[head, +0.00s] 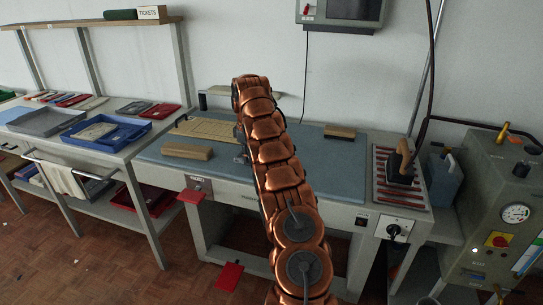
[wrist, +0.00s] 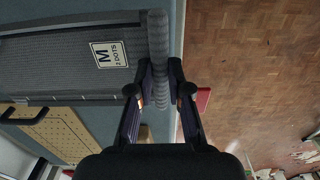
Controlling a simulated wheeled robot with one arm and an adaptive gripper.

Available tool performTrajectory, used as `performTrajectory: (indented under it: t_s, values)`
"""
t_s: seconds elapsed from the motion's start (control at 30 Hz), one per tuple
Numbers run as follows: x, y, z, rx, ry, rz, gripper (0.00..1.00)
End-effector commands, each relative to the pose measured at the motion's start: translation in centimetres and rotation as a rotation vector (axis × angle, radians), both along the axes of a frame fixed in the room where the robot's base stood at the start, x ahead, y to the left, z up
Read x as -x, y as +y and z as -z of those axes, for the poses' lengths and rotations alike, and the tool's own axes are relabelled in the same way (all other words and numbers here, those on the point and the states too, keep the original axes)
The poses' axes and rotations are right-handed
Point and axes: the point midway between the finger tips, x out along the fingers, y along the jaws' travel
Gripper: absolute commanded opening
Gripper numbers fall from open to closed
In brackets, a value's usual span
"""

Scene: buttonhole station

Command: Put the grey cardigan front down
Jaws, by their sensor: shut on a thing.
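The grey cardigan front (wrist: 60,65) fills the upper left of the wrist view, with a white label reading "M 2 DOTS" (wrist: 111,54). A thick ribbed grey band (wrist: 158,35) runs along its right edge. My gripper (wrist: 164,82) is shut on this band, one finger on each side. The blue worktop (wrist: 150,122) shows below and beside the cardigan front; I cannot tell whether the cloth touches it. In the head view my copper arm hides most of the gripper and the cardigan front.
A beige perforated board (head: 210,130) lies on the left of the blue worktop (head: 310,165). A wooden block (head: 187,152) is in front of it, another (head: 340,132) at the back right. An iron (head: 400,165) stands right. A blue tray (head: 105,130) is on the left table.

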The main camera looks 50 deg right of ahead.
Motion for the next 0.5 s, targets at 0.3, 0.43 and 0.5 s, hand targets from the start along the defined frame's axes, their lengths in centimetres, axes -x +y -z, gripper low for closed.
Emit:
performTrajectory:
  t_s: [0.3, 0.43, 0.5]
  values:
    - [4.4, -3.8, 0.3, -0.002, 0.003, 0.005, 0.00]
    - [6.1, -5.4, 0.5, 0.000, -0.001, 0.003, 0.00]
    - [7.1, -6.3, 0.6, 0.001, -0.001, 0.002, 0.00]
